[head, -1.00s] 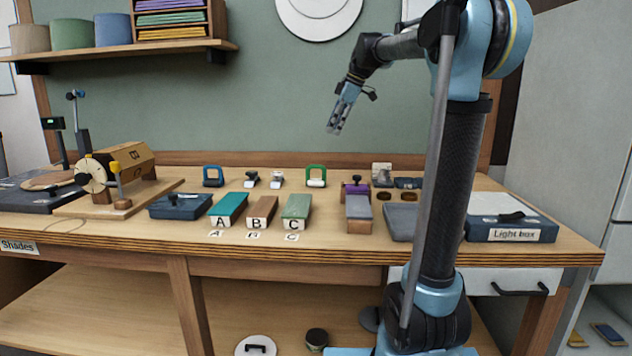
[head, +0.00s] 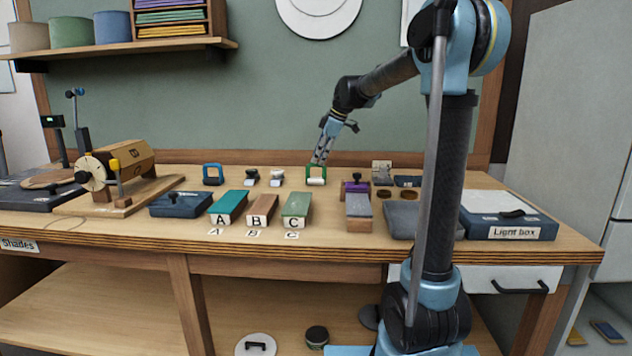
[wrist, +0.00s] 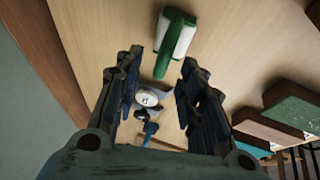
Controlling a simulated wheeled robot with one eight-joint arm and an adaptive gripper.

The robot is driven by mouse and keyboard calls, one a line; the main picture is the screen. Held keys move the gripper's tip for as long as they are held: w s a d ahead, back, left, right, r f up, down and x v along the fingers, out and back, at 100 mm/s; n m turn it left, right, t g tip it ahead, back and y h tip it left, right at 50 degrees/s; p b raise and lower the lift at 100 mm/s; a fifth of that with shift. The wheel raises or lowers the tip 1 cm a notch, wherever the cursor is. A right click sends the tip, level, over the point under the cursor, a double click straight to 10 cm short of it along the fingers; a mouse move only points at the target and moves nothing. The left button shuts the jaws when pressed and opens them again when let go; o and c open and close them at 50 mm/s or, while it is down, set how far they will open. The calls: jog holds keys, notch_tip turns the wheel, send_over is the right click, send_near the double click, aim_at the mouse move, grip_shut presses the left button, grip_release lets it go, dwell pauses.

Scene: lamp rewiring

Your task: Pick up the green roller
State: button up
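The green roller (head: 316,174), a green frame with a white roll at its lower part, stands near the back of the bench. In the wrist view the green roller (wrist: 176,38) lies beyond the fingertips, slightly right of the middle of the gap. My gripper (head: 319,159) is above it in the head view, its tips close to or overlapping the frame's top. In the wrist view my gripper (wrist: 158,72) is open with nothing between its fingertips. Whether it touches the roller I cannot tell.
A blue roller (head: 213,174) and two small white-and-black tools (head: 264,178) stand left of the green roller. Blocks labelled A (head: 228,206), B (head: 262,209) and C (head: 296,208) lie in front. Free bench surrounds the green roller.

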jog(key=shift+x, duration=1.7)
grip_shut()
notch_tip(320, 180, up, 10)
jog(key=shift+s, duration=0.1)
